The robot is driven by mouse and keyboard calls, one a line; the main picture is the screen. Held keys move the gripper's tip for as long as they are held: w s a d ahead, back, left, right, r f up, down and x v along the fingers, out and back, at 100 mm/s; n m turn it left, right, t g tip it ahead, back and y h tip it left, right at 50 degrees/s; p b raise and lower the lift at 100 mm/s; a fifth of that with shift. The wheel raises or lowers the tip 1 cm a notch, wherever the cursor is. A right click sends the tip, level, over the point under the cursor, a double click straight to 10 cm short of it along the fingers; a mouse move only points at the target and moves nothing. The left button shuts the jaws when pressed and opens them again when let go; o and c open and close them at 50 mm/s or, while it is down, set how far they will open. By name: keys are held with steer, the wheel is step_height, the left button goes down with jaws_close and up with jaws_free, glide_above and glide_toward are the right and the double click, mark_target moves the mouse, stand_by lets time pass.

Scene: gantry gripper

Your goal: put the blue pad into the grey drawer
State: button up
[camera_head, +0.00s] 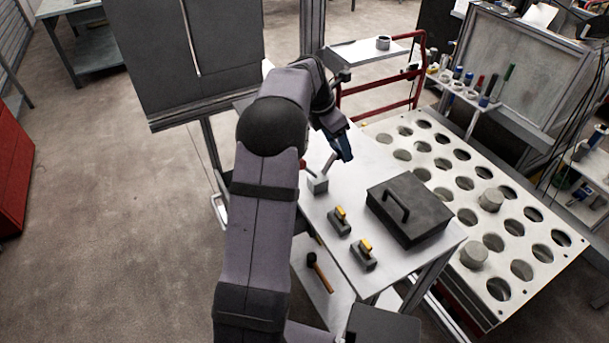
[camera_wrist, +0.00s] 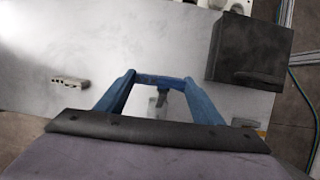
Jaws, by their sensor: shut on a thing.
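My gripper (camera_head: 342,150) has blue fingers and hangs over the back part of the pale worktable. In the wrist view my gripper (camera_wrist: 162,85) has its fingers on either side of a short dark blue piece (camera_wrist: 162,79), which looks like the blue pad held between the tips. The fingers hide much of it in the head view. A dark grey box with a bar handle (camera_head: 410,217) stands on the table to the gripper's right; it also shows in the wrist view (camera_wrist: 255,45). I cannot tell whether it is the grey drawer. No open compartment shows in it.
Two grey blocks with yellow handles (camera_head: 340,229) (camera_head: 364,262) and a small light grey block (camera_head: 318,184) sit on the table (camera_head: 316,212). A hammer (camera_head: 318,269) lies on the lower shelf. A panel with round holes (camera_head: 462,215) stands to the right.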

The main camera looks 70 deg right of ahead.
steer(key=w+a+f+n+t+b, duration=0.1)
steer(key=w+a+b, duration=0.15)
steer(key=w, duration=0.65)
steer(key=w+a+f+n+b, duration=0.1)
steer(key=w+f+n+b, duration=0.15)
steer(key=w, duration=0.55)
steer(key=shift+a+m+y, duration=0.6)
steer(key=shift+a+m, duration=1.25)
steer(key=shift+a, duration=0.3)
steer(key=a+p+x, duration=0.1)
steer(key=x, duration=0.4)
steer(key=w+a+p+x, duration=0.1)
steer(key=x, duration=0.5)
steer(key=w+a+f+p+x, duration=0.1)
steer(key=x, duration=0.5)
steer(key=shift+w+d, duration=0.1)
steer(key=shift+w, duration=0.05)
steer(key=shift+f, duration=0.1)
steer(key=o, duration=0.6)
steer(key=shift+f, duration=0.1)
steer(key=o, duration=0.4)
steer(key=shift+o, duration=0.2)
